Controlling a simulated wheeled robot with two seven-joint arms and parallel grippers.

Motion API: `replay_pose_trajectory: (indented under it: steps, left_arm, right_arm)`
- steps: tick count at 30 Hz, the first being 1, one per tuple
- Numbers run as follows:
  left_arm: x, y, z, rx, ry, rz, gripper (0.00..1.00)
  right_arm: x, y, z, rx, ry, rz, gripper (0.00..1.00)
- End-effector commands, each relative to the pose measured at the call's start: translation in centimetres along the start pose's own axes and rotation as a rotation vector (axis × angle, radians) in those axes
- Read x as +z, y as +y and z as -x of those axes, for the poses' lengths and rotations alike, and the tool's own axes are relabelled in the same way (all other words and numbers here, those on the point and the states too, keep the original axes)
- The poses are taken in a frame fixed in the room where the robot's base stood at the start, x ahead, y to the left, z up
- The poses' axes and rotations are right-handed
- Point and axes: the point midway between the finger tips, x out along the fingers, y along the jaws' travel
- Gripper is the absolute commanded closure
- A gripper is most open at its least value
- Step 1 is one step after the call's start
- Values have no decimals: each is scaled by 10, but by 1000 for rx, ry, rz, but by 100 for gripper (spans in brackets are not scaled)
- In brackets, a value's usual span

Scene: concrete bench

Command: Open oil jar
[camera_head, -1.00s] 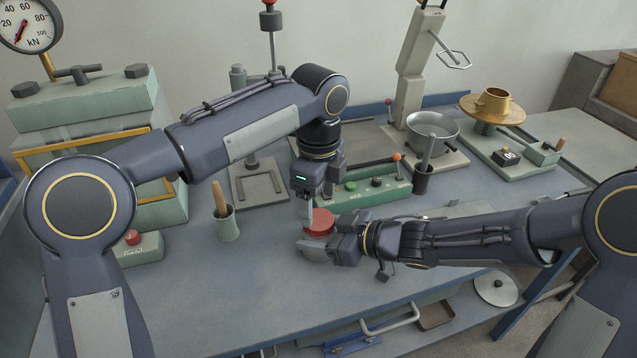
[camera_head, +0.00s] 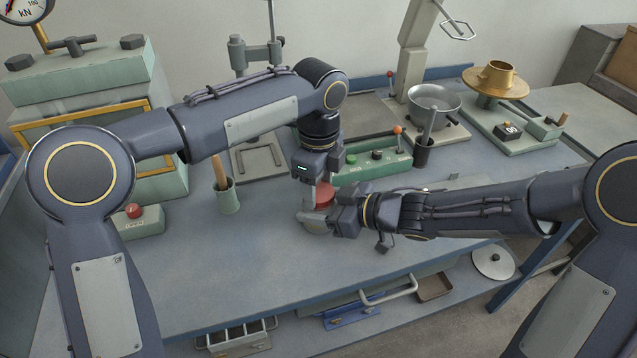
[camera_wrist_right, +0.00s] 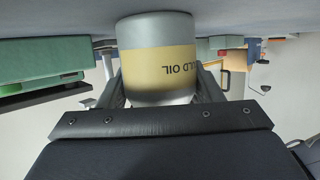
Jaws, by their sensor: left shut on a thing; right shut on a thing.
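The oil jar has a red lid (camera_head: 325,193), and its body is mostly hidden by my grippers in the head view. In the right wrist view the grey jar (camera_wrist_right: 158,70) shows large, with a yellow label reading upside down "...ULD OIL". My right gripper (camera_wrist_right: 160,92) is shut around the jar's body from the side, one finger on each side. In the head view the right gripper (camera_head: 320,221) reaches in from the right. My left gripper (camera_head: 318,194) points down from above and is shut on the red lid. The lid appears to be on the jar.
A green control panel (camera_head: 370,158) lies just behind the jar. A green cup (camera_head: 228,200) with a wooden handle stands to the left. A metal bowl (camera_head: 434,101) and a dark cup (camera_head: 423,153) stand at back right. The front of the bench (camera_head: 230,270) is clear.

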Motion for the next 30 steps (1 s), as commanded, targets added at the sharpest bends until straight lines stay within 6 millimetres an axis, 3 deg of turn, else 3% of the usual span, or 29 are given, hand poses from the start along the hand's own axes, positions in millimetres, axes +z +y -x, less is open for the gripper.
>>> replay_pose_trajectory:
  steps: [5, 12, 15, 26, 27, 30]
  left_arm:
    - [-1, 0, 1, -1, -2, 131, 73]
    - [-1, 0, 1, -2, -2, 672, 73]
    - [-1, 0, 1, -2, -1, 820, 73]
    - [0, 0, 1, -2, 0, 892, 73]
    - [0, 0, 1, -2, 0, 891, 42]
    - [0, 0, 1, -1, 0, 891, 29]
  right_arm:
    - [0, 0, 0, 0, 0, 1, 100]
    - [0, 0, 0, 0, 0, 1, 100]
    - [0, 0, 0, 0, 0, 1, 100]
    - [0, 0, 0, -1, 0, 1, 100]
    - [0, 0, 0, -1, 0, 1, 100]
    - [0, 0, 0, -1, 0, 1, 100]
